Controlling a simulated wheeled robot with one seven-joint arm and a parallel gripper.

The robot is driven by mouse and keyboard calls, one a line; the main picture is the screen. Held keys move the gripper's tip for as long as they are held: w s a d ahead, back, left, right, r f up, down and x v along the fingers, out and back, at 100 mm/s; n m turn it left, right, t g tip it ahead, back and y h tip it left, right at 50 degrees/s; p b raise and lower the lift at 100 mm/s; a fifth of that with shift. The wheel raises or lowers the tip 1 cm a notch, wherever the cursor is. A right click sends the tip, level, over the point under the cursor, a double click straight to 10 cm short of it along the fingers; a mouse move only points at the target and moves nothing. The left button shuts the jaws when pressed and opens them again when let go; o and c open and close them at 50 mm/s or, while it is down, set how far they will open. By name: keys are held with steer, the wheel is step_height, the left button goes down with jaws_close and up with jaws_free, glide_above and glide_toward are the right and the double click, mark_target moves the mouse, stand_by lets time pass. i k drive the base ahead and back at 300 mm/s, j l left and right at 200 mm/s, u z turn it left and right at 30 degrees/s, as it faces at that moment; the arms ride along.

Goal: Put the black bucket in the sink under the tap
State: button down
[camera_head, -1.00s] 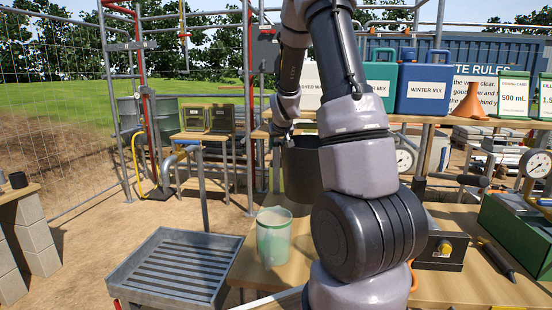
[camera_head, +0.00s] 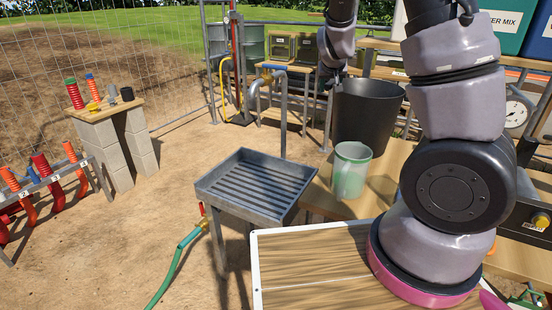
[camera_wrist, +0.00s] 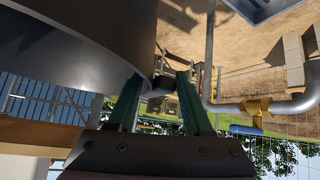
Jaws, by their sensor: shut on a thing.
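The black bucket (camera_head: 366,112) is upright at the right of the sink in the head view, behind a green and white jug. It fills the upper left of the wrist view (camera_wrist: 75,40). My gripper (camera_head: 330,80) is at the bucket's left upper rim, and its green fingers (camera_wrist: 160,82) are shut on it; the exact contact is partly hidden. Whether the bucket's base touches the table is unclear. The sink (camera_head: 252,188) is a shallow grey ribbed tray, empty. The tap (camera_head: 268,84) stands behind it and also shows in the wrist view (camera_wrist: 288,106).
The green and white jug (camera_head: 350,172) stands on the wooden table between bucket and sink. A white-edged wooden board (camera_head: 310,268) lies in front. A green hose (camera_head: 178,262) runs below the sink. Concrete blocks (camera_head: 140,160) stand at the left. Open ground lies between.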

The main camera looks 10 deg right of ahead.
mark_target(254, 191)
steer(key=k+j+u, duration=0.1)
steer(key=u, duration=0.4)
steer(key=k+j+u, duration=0.1)
steer(key=j+u, duration=0.15)
steer(key=j, duration=0.15)
steer(key=j+u, duration=0.25)
steer(key=j, duration=0.2)
steer(key=i+l, duration=0.25)
steer(key=i+u, duration=0.05)
steer(key=i, duration=0.05)
